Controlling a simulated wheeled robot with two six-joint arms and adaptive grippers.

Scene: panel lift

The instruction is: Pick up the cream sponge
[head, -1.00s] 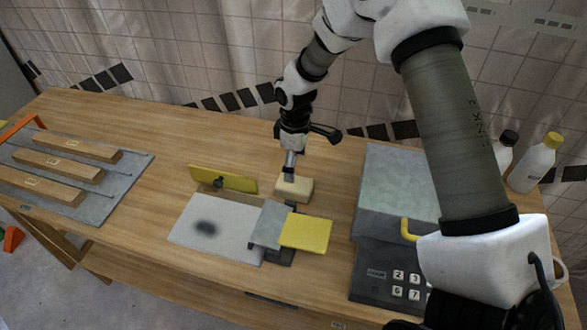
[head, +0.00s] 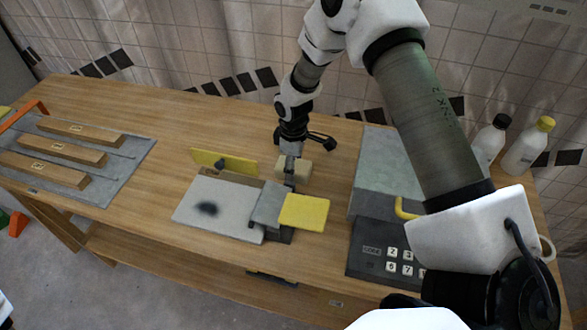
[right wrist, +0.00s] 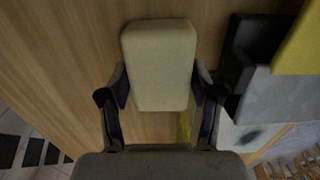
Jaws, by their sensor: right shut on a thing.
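The cream sponge (head: 303,170) is a pale block at the middle of the wooden table, behind the grey and yellow pieces. It also shows large in the right wrist view (right wrist: 160,62). My right gripper (head: 291,170) points down at it, and its fingers (right wrist: 160,95) are shut on its two sides. I cannot tell whether the sponge is clear of the table top. My left gripper is not in view.
A white board (head: 215,220) with a dark smudge, an upright yellow panel (head: 224,160) and a yellow square (head: 304,211) lie close by. A keypad box (head: 380,255) stands right. Wooden bars on a grey tray (head: 110,180) are left. Bottles (head: 528,150) stand far right.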

